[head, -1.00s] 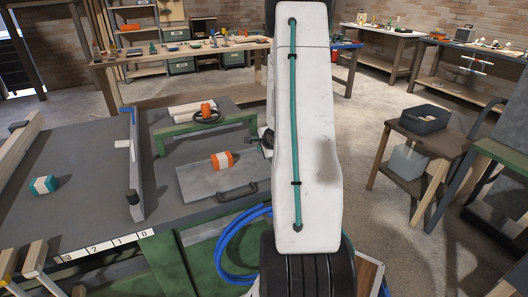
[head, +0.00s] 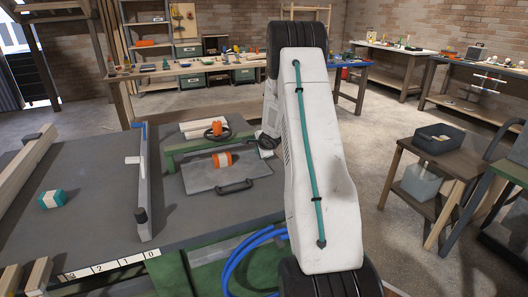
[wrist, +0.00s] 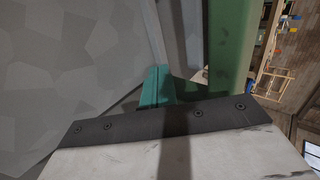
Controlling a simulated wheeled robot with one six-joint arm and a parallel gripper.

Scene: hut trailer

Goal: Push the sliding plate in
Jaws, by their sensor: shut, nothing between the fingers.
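The sliding plate (head: 205,180) is a flat grey sheet lying on the dark bench top, with its back edge at the green crossbar (head: 190,153). A dark bar handle (head: 235,187) is fixed near its front edge. My gripper (wrist: 155,84) shows teal fingertips, shut and empty, in the wrist view. A patterned grey surface lies at the left of that view and a green upright at the right. I cannot tell whether the tips touch the plate. In the head view my arm hides most of the gripper.
An orange banded block (head: 222,160) sits on the plate. A dark ring with an orange piece (head: 217,129) is behind the crossbar. A long grey fence (head: 143,185) and a teal banded block (head: 53,199) are to the left. Blue hose (head: 245,250) loops at the bench's front.

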